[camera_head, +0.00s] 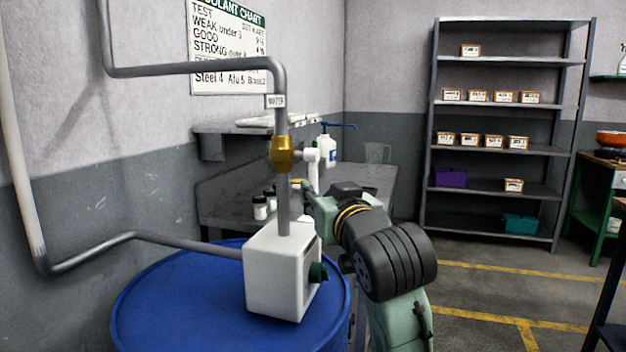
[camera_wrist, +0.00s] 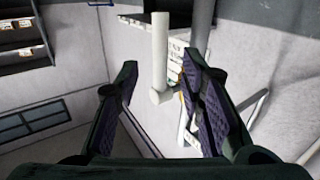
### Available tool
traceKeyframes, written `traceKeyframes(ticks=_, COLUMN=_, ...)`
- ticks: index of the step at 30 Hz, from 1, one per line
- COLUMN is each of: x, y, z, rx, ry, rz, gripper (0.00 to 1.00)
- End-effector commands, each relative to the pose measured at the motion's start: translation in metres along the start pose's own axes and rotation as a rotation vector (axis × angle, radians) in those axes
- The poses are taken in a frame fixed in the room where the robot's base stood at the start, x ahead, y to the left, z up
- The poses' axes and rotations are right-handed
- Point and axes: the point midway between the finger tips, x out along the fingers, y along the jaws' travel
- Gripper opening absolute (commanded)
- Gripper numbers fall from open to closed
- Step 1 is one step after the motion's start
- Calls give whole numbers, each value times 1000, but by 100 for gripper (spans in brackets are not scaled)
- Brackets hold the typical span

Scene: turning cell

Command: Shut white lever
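The white lever (camera_head: 313,172) hangs roughly straight down from the side of a brass valve (camera_head: 283,153) on the vertical grey pipe. My gripper (camera_head: 307,202) is close to the lever's lower end in the head view, partly hidden by my own wrist. In the wrist view the white lever (camera_wrist: 160,58) appears in the gap between the two fingers of my gripper (camera_wrist: 160,68). The fingers are apart and open, with a visible gap on each side of the lever. I cannot tell how deep the lever sits between them.
A white box (camera_head: 272,280) stands on a blue drum (camera_head: 170,305) below the valve. Behind is a grey bench (camera_head: 235,200) with bottles and a jug. A shelf (camera_head: 500,121) with small boxes stands at the back right. Open floor lies right of my arm.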

Motion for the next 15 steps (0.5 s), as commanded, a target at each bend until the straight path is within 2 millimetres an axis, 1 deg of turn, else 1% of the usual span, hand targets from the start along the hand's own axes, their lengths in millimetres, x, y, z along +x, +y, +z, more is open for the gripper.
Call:
traceKeyframes(ticks=1, x=11, y=-1, z=-1, rx=2, ry=-4, rz=-2, gripper=36)
traceKeyframes(ticks=6, x=42, y=-1, z=-1, rx=0, ry=-3, rz=-2, gripper=36)
traceKeyframes(ticks=10, x=57, y=-1, z=-1, rx=0, ry=-2, rz=-2, gripper=36)
traceKeyframes(ticks=15, x=66, y=0, z=0, rx=0, ry=0, rz=-1, gripper=36)
